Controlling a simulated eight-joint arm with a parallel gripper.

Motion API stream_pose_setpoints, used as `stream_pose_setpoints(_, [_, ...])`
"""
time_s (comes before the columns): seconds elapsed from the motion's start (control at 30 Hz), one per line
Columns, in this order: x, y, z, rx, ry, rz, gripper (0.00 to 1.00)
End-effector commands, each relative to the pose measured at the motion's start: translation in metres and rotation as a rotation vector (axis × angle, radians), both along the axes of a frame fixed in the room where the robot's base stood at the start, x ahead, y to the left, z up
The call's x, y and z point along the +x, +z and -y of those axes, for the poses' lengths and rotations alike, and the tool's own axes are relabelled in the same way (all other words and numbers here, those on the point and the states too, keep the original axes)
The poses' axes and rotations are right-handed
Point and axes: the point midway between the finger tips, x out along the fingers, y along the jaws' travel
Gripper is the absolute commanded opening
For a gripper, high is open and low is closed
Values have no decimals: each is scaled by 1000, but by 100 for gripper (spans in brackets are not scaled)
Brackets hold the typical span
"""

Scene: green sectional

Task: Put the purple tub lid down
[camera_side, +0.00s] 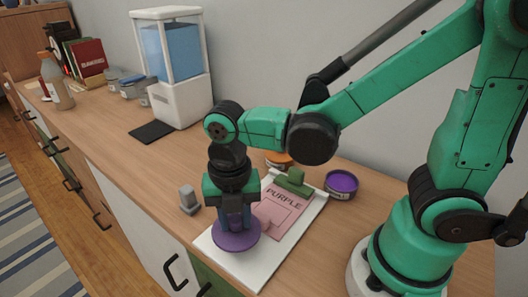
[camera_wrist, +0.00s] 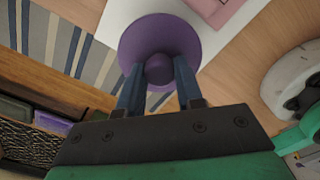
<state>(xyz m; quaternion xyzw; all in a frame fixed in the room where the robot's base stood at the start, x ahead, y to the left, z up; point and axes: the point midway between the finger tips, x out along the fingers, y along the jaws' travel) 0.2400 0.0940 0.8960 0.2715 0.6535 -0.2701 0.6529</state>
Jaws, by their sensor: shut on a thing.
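The purple tub lid (camera_side: 236,240) is a round disc with a knob on top. It also shows in the wrist view (camera_wrist: 160,32), lying level below my gripper. My gripper (camera_side: 236,218) points down and is shut on the lid's knob (camera_wrist: 159,69), one finger on each side. The lid is over the near left end of a white board (camera_side: 258,270); I cannot tell whether it touches the board. A pink sheet (camera_side: 287,207) marked PURPLE lies on the board under a green clip (camera_side: 292,182). An open-looking tub with purple contents (camera_side: 342,183) stands right of the board.
An orange-topped tub (camera_side: 279,160) is behind the board, partly hidden by my arm. A small grey object (camera_side: 188,199) stands left of my gripper. A white dispenser (camera_side: 177,70) and black mat (camera_side: 151,132) are farther back. The counter's front edge is close to the lid.

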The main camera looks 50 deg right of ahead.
Motion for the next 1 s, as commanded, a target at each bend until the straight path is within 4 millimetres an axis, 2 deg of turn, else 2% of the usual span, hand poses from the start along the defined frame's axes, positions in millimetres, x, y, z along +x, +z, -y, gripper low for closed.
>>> stream_pose_setpoints(0.3, [0, -34, 0, 0, 0, 0, 0])
stream_pose_setpoints(0.77, [0, -41, 0, 0, 0, 0, 0])
stream_pose_setpoints(0.8, [0, -41, 0, 0, 0, 0, 37])
stream_pose_setpoints(0.9, [0, -41, 0, 0, 0, 0, 63])
stream_pose_setpoints(1.0, [0, -41, 0, 0, 0, 0, 63])
